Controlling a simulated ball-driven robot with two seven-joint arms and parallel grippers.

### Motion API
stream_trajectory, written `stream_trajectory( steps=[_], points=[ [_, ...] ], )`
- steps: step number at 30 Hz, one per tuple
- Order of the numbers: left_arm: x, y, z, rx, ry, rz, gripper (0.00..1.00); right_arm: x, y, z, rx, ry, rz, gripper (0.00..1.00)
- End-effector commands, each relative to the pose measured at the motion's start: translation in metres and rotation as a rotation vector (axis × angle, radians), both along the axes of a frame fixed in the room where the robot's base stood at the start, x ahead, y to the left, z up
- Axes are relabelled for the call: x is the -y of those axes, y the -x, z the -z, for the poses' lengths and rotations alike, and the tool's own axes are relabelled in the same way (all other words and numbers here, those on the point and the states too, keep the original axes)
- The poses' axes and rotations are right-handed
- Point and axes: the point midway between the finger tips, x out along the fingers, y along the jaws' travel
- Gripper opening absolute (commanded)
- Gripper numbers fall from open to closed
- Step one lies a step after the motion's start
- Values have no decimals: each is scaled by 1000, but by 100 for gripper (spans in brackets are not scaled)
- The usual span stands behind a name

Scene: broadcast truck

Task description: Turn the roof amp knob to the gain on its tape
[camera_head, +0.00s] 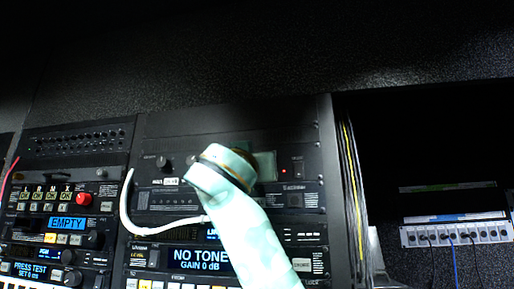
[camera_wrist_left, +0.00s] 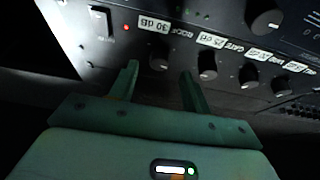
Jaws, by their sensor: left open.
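In the left wrist view, which shows the panel upside down, a row of small dark knobs runs along a black panel with white tape labels. One tape reads 30 dB (camera_wrist_left: 154,23), with another that seems to say ROOF (camera_wrist_left: 182,29) beside it. A knob (camera_wrist_left: 160,57) next to these tapes shows between the fingertips of my left gripper (camera_wrist_left: 160,72). The gripper is open, one finger on either side in the picture; I cannot tell whether the fingers reach around the knob.
A red light (camera_wrist_left: 127,27) and a rocker switch (camera_wrist_left: 101,22) sit beside the knob. A larger knob (camera_wrist_left: 264,19) is further right. In the head view a white cable (camera_head: 126,205) loops left of my arm, above a NO TONE display (camera_head: 199,260). Cables (camera_head: 354,190) hang at right.

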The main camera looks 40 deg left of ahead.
Motion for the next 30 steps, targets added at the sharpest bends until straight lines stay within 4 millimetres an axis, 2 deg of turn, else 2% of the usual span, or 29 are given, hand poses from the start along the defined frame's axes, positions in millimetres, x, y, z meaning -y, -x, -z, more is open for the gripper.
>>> stream_trajectory(
  steps=[1,7,18,20,23,24,30],
  points=[
    [-5,-8,-8,-4,-1,-2,48,0,0,-9,1,0,0,0],
    [-17,-30,-16,-3,-1,-2,48,-1,-1,-21,2,-1,0,0],
    [-20,-36,-16,0,-1,0,48,-1,-2,-22,4,-1,0,0],
    [-20,-36,-16,0,-1,0,34,-1,-2,-22,4,-1,0,0],
    [-20,-36,-16,0,-1,0,6,-1,-2,-22,4,-1,0,0],
    [-20,-36,-16,0,-1,0,3,-1,-2,-22,5,-2,0,0],
    [-20,-36,-16,-4,-7,0,3,-1,-3,-21,5,-1,-1,0]
  ],
)
